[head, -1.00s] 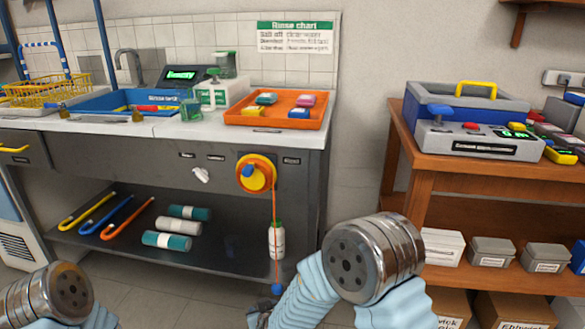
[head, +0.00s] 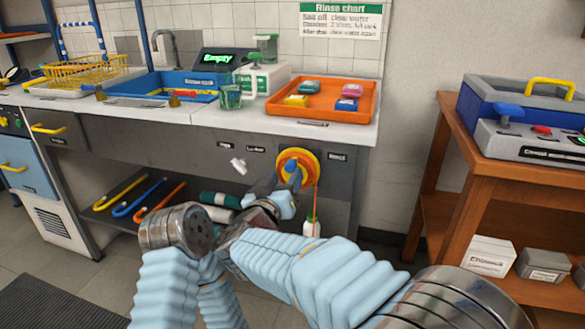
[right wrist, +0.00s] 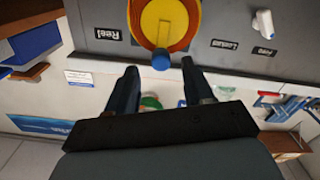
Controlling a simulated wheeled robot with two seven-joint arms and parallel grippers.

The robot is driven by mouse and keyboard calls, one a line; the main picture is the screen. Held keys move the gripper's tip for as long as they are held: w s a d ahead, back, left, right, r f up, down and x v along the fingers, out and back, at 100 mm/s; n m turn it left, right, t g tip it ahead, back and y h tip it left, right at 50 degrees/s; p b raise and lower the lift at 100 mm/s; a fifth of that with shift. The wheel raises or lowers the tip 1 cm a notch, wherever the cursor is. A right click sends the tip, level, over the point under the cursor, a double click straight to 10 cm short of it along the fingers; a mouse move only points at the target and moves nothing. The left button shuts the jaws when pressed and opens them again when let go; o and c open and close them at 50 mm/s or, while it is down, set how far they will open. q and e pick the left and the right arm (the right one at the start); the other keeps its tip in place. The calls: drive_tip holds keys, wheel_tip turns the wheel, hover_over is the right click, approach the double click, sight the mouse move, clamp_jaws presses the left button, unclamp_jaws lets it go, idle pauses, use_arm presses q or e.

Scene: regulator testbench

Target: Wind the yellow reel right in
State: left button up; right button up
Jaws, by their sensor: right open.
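The yellow reel (head: 310,164) with an orange rim sits on the dark front panel of the counter, and it shows upside down in the right wrist view (right wrist: 164,18). A blue knob (right wrist: 161,61) stands out from its face, off centre. My right gripper (right wrist: 160,73) is open in front of the reel. The knob lies about between its fingertips, and I see no grip on it. My left gripper is not in view.
A white tap-like knob (head: 238,165) is on the panel left of the reel. An orange tray (head: 365,112) is on the counter above. A wooden bench (head: 440,165) stands to the right, with floor between.

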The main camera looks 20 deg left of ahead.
sight(290, 171)
drive_tip(key=w, duration=0.5)
drive_tip(key=shift+w+d, duration=0.1)
drive_tip(key=shift+w, duration=0.15)
clamp_jaws()
